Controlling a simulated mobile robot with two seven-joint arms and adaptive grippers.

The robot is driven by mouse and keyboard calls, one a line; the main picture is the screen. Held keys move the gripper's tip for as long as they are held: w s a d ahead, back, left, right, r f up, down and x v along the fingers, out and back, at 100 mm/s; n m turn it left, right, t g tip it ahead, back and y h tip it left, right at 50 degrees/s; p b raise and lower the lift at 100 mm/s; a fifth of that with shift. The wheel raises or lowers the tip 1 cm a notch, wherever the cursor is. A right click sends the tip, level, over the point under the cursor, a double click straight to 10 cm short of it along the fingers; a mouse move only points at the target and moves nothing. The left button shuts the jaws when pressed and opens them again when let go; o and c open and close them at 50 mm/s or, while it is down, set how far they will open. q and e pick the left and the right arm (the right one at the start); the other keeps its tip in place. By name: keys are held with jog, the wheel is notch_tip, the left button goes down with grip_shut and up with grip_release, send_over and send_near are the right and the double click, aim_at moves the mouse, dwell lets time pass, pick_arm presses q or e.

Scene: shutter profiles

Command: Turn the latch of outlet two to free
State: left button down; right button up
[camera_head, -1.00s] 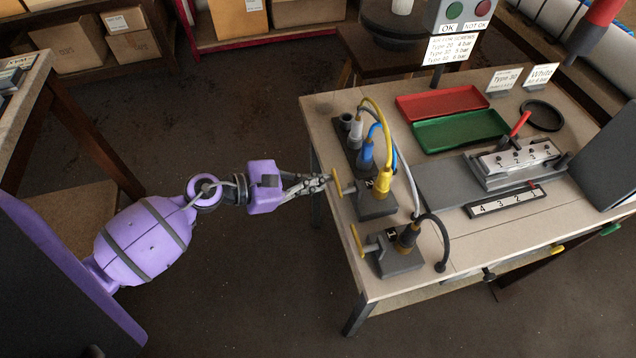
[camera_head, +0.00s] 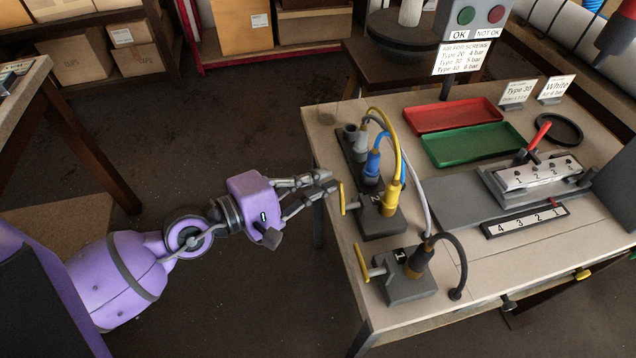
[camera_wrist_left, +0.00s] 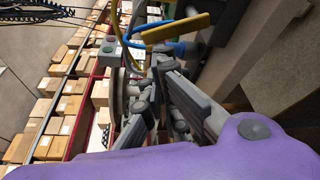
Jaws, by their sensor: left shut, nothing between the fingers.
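Outlet two is the grey block (camera_head: 380,222) with a dark label, nearer the middle of the table's left edge. Its yellow latch handle (camera_head: 342,198) sticks out on the left side and stands roughly upright. A yellow-collared plug (camera_head: 391,193) sits in the block. My left gripper (camera_head: 328,181) is shut and empty, its fingertips just left of and above the handle, with a small gap. In the left wrist view a yellow handle (camera_wrist_left: 175,28) lies beyond the fingertips. My right gripper is out of view.
Outlet one, a similar grey block (camera_head: 408,288) with a yellow handle (camera_head: 361,263), stands nearer the front. Blue (camera_head: 374,160) and grey plugs stand behind outlet two. Cables arch above the blocks. Red (camera_head: 455,115) and green trays lie farther right.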

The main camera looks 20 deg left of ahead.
pick_arm(q)
jog(key=shift+s+d+r+m+t, duration=0.35)
jog(key=shift+s+r+m, duration=0.2)
jog(key=shift+r, duration=0.25)
jog(key=shift+s+d+r, duration=0.1)
dwell(0.3)
